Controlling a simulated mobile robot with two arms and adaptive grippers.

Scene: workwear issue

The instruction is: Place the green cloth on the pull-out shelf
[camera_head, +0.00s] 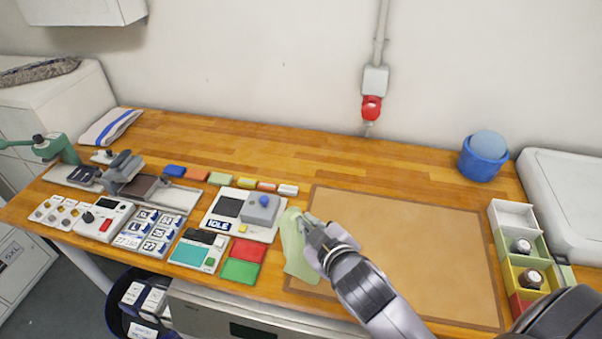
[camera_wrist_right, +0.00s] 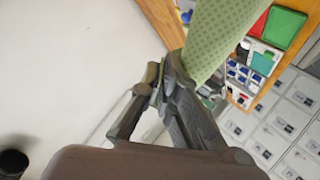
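The pale green patterned cloth (camera_head: 295,252) hangs from my right gripper (camera_head: 308,222) near the left edge of the brown mat, by the front of the bench. In the right wrist view the cloth (camera_wrist_right: 218,38) fills the top middle, and a strip of it shows between the fingers of the right gripper (camera_wrist_right: 158,85), which are closed on it. My left gripper is not in view. I cannot clearly identify the pull-out shelf. A metallic front (camera_head: 255,318) shows under the bench, and a broad pale surface (camera_wrist_right: 70,60) fills the left of the wrist view.
The brown mat (camera_head: 400,240) is bare. Red (camera_head: 248,250) and green (camera_head: 240,271) pads and several devices lie left of the cloth. A compartment tray (camera_head: 515,215) and a blue tub (camera_head: 483,158) stand at the right. A dark bin (camera_head: 125,312) is below the bench.

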